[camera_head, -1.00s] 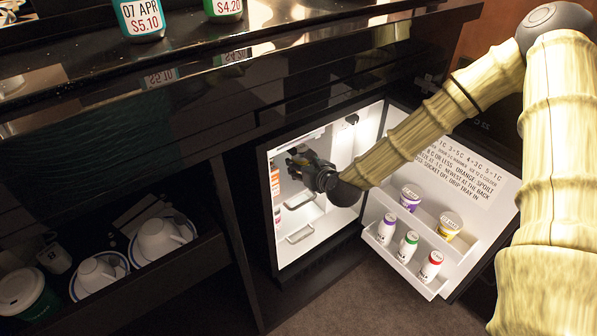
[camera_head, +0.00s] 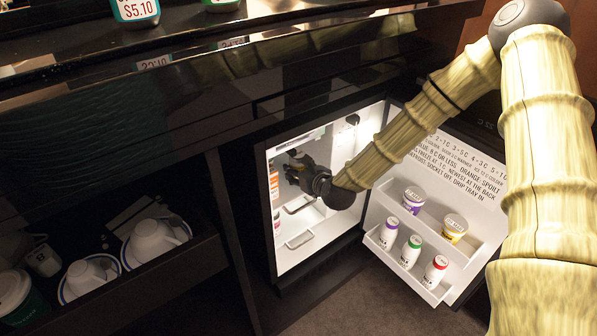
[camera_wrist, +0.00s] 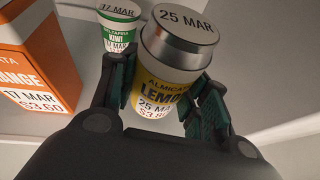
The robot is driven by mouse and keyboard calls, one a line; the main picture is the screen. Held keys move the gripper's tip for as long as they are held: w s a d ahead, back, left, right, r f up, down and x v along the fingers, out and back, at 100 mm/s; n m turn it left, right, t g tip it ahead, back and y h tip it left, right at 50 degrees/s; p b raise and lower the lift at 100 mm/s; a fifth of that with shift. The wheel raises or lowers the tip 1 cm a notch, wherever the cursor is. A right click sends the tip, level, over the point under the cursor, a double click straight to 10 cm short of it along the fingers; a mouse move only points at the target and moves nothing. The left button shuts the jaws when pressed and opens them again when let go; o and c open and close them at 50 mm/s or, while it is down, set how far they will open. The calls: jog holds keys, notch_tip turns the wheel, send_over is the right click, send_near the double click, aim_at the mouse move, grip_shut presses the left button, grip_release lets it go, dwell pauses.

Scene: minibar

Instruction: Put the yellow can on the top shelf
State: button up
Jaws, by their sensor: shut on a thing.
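The yellow can (camera_wrist: 163,85) has a silver lid dated 25 MAR and a lemon label, and it shows in the wrist view. My gripper (camera_wrist: 165,98) is shut on it, with one dark green finger pad on each side of the can. In the head view my gripper (camera_head: 300,165) is inside the open fridge (camera_head: 283,258), in its upper part. The can cannot be made out there. I cannot tell whether the can touches a shelf.
In the wrist view an orange carton (camera_wrist: 35,55) stands to the left and a green-and-white kiwi cup (camera_wrist: 118,30) stands just behind the can. In the head view the open fridge door (camera_head: 462,190) holds several small bottles and cups.

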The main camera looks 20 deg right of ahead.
jog(key=shift+f, duration=0.15)
jog(key=o, duration=1.3)
jog(key=shift+c, duration=0.2)
jog(key=shift+r, duration=0.25)
jog(key=p+v, duration=0.4)
jog(key=v, duration=0.8)
